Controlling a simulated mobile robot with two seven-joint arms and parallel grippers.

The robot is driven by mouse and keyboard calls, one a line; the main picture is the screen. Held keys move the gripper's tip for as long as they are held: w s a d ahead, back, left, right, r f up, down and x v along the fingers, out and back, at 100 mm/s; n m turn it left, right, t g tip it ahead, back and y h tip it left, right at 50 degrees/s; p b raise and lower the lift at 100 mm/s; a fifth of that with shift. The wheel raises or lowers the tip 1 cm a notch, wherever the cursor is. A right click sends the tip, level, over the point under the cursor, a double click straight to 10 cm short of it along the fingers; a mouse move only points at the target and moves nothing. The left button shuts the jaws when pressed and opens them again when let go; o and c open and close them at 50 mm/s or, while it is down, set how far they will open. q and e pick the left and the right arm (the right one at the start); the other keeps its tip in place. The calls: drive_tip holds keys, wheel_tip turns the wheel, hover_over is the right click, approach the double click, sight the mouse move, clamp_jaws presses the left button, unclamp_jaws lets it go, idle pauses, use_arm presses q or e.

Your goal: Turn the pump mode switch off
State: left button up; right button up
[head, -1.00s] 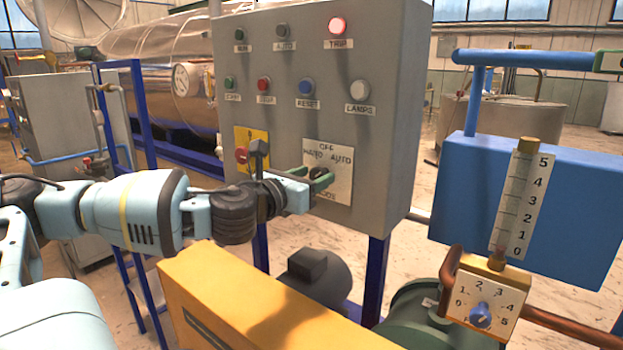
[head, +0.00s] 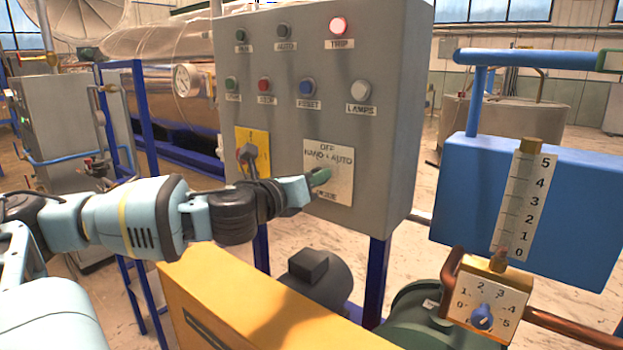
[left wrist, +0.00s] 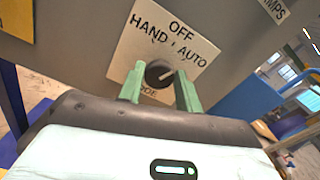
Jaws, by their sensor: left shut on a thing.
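The pump mode switch is a dark round knob (left wrist: 160,74) with a pale pointer line, on a white plate (head: 342,160) marked OFF, HAND and AUTO. The plate is on the front of the grey control panel. In the left wrist view the pointer line is toward AUTO. My left gripper (head: 321,178) is at the plate, and its green fingers (left wrist: 160,84) are on either side of the knob, shut on it. In the head view the fingers hide most of the knob.
The grey panel (head: 390,120) carries several buttons and a lit red TRIP lamp (head: 338,26). A yellow plate with a red switch (head: 252,150) is left of the mode plate. A yellow housing (head: 250,305) and a dark motor (head: 320,285) stand below.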

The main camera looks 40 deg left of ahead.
use_arm(q)
drive_tip(key=shift+n, duration=1.1)
use_arm(e)
drive_tip(key=shift+w+a+r, duration=0.1)
drive_tip(key=shift+a, duration=0.1)
use_arm(q)
drive_tip(key=shift+n, duration=0.6)
use_arm(e)
drive_tip(key=shift+w+r, duration=0.1)
drive_tip(key=shift+r, duration=0.05)
use_arm(q)
drive_tip(key=shift+f+n, duration=0.1)
drive_tip(key=shift+n, duration=0.8)
use_arm(e)
drive_tip(key=shift+w+d+r, duration=0.2)
drive_tip(key=shift+d, duration=0.05)
use_arm(q)
drive_tip(key=shift+p, duration=0.3)
use_arm(e)
drive_tip(key=shift+a, duration=0.1)
use_arm(q)
drive_tip(key=o, duration=0.9)
drive_tip(key=shift+o, duration=0.2)
drive_tip(key=shift+a, duration=0.1)
